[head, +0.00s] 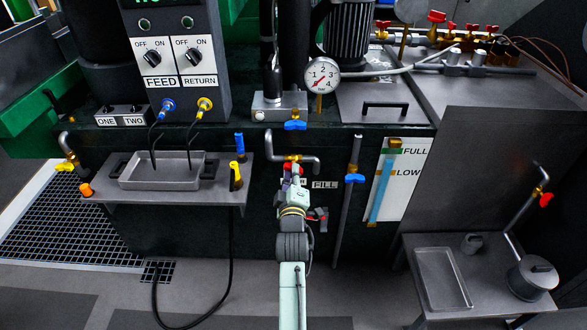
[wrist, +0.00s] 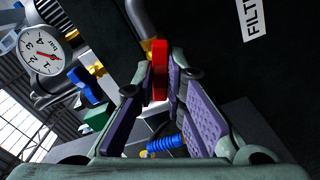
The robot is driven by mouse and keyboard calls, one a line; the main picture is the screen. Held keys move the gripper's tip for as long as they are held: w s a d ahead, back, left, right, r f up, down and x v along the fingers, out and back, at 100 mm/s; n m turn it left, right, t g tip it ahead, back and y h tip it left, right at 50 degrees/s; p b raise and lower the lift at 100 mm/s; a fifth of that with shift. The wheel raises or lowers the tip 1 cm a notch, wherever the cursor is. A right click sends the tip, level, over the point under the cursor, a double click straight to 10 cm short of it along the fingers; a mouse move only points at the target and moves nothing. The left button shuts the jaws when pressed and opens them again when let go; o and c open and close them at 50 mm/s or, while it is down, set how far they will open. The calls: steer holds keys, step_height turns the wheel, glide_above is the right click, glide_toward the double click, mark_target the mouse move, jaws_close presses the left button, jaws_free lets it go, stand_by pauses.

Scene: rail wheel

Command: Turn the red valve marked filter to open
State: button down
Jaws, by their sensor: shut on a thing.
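The red valve handle (wrist: 159,72) is between the purple-padded fingers of my gripper (wrist: 161,78) in the wrist view, and the gripper is shut on it. A white label reading "FILT" (wrist: 252,17) is cut off at the top right of that view. In the head view my gripper (head: 291,174) reaches up to the bent grey pipe (head: 310,160) with a brass fitting, at the front of the dark green tank. The gripper hides most of the handle there and part of the label beside it. The handle's exact angle is hard to tell.
A blue valve (head: 295,125) and a gauge (head: 320,76) sit just above. A "FILL" label (head: 325,184) and another blue-handled pipe (head: 354,179) stand to the right. A shelf with a tray (head: 160,183) juts out on the left. A low table (head: 478,300) is at right.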

steer(key=shift+n, duration=0.5)
steer(key=n+p, duration=0.2)
steer(key=n, duration=0.1)
steer(key=shift+n, duration=0.4)
steer(key=c, duration=2.1)
jaws_free()
steer(key=o, duration=0.6)
steer(key=shift+s+p, duration=0.75)
steer(key=shift+s, duration=2.75)
